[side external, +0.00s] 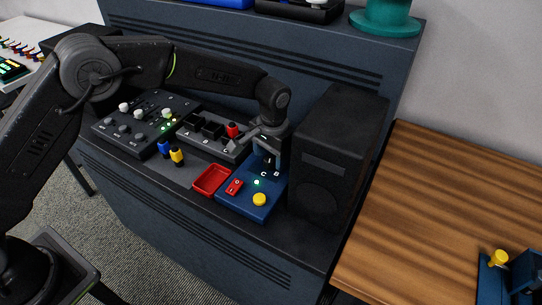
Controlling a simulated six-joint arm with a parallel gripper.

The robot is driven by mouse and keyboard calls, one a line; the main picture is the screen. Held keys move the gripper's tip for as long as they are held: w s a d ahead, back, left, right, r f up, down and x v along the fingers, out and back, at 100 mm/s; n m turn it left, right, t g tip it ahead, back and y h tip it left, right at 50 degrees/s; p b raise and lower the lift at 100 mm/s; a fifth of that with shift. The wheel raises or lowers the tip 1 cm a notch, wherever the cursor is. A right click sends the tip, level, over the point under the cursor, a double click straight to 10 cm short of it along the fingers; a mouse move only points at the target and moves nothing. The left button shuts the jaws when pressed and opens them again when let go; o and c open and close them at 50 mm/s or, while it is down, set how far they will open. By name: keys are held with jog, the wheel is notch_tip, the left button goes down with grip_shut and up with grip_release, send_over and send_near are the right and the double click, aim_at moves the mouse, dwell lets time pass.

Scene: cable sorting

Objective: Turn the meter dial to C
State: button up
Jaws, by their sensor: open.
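A blue box (243,205), which looks like the meter, lies on the dark bench top. Letters C and B show on its face, with a lit green light (257,183), a red rocker switch (234,187) and a yellow knob (260,200). My gripper (267,162) is open and points down at the far end of the box, just behind the letters. It covers that part of the box, so the dial and its setting are hidden. I cannot tell whether the fingers touch the dial.
A tall black speaker (338,155) stands close on the right of my gripper. A red tray (211,180) lies left of the box. Blue and yellow plugs (177,155) and a mixer panel (146,123) stand further left. A wooden table (455,220) is at right.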

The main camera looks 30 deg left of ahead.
jog(key=shift+f, duration=0.45)
